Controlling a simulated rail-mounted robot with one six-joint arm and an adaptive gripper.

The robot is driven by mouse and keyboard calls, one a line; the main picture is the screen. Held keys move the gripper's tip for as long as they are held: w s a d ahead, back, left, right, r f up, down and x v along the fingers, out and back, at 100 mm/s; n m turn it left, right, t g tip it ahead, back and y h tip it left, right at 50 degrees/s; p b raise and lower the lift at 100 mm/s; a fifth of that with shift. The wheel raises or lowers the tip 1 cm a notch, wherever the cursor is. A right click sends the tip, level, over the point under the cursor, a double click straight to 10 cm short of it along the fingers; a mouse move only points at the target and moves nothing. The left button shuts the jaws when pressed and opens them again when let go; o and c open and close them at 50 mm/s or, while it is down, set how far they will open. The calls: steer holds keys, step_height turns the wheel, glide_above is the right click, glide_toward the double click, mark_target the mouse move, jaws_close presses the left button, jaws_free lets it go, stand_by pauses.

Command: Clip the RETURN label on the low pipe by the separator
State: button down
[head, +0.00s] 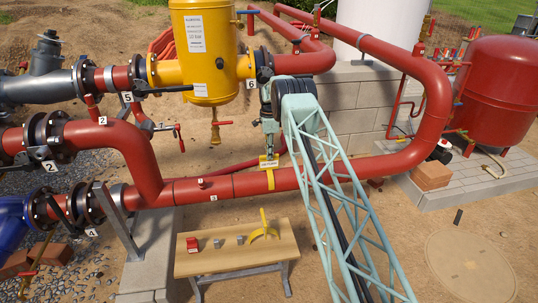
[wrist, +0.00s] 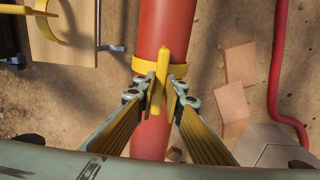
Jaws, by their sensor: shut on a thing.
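The low red pipe (head: 235,185) runs below the yellow separator (head: 205,50). A yellow label (head: 269,163) is at the pipe, with a dark text strip too small to read. Its curved yellow band (head: 270,181) lies against the pipe; in the wrist view the band (wrist: 143,66) crosses the pipe (wrist: 166,30). Whether it is fully clipped is hidden. My gripper (head: 268,152) points down above the pipe. In the wrist view my gripper (wrist: 160,95) is shut on the label's upright yellow tab (wrist: 161,72). The pipe's underside is hidden.
A wooden bench (head: 225,262) stands in front of the pipe with a red block (head: 192,244), small grey pieces (head: 216,243) and another yellow clip (head: 264,231). A red pipe bend (head: 435,110) rises at right.

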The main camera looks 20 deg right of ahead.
steer(key=shift+f, duration=0.8)
steer(key=c, duration=2.6)
jaws_free()
steer(key=shift+c, duration=0.2)
steer(key=shift+o, duration=0.9)
steer(key=o, duration=0.3)
steer(key=shift+r, duration=0.15)
steer(key=shift+r+p, duration=0.8)
steer(key=shift+r, duration=2.6)
